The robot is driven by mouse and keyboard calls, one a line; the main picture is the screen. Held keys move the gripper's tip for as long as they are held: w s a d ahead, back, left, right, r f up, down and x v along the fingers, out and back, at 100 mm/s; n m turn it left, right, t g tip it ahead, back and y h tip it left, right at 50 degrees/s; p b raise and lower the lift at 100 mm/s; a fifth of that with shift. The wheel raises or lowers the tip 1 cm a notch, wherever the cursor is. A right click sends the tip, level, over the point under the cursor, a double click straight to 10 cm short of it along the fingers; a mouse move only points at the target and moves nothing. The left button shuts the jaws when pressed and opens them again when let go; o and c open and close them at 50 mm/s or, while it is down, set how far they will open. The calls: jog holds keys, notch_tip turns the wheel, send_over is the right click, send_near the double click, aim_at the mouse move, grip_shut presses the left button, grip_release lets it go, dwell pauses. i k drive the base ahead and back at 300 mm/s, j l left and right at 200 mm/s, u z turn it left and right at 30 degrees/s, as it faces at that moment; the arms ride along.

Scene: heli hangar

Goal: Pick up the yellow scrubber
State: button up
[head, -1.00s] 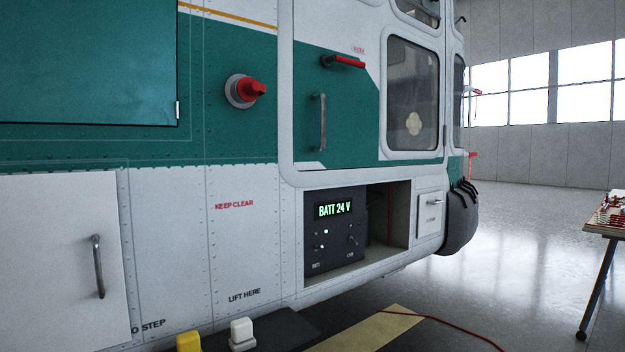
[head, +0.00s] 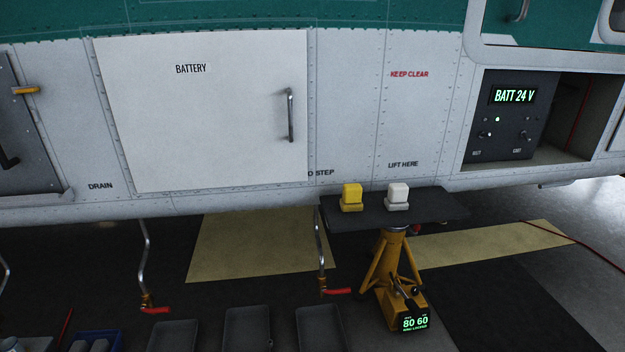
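The yellow scrubber (head: 351,197) is a small yellow block on a wider yellow base. It stands upright at the left part of a dark flat plate (head: 440,207) in the head view. A white block of the same shape (head: 398,196) stands a little to its right on the same plate, apart from it. The plate rests on a yellow jack stand (head: 393,265) beside the helicopter's lower side. My gripper is not in view.
The white battery door (head: 205,110) with a grey handle is shut, behind and left of the plate. Bent pipes with red levers (head: 338,291) hang below the fuselage. Grey trays (head: 248,328) and a blue crate (head: 95,340) lie on the floor in front.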

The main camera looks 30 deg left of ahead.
aim_at(350, 201)
jog(key=u, duration=1.1)
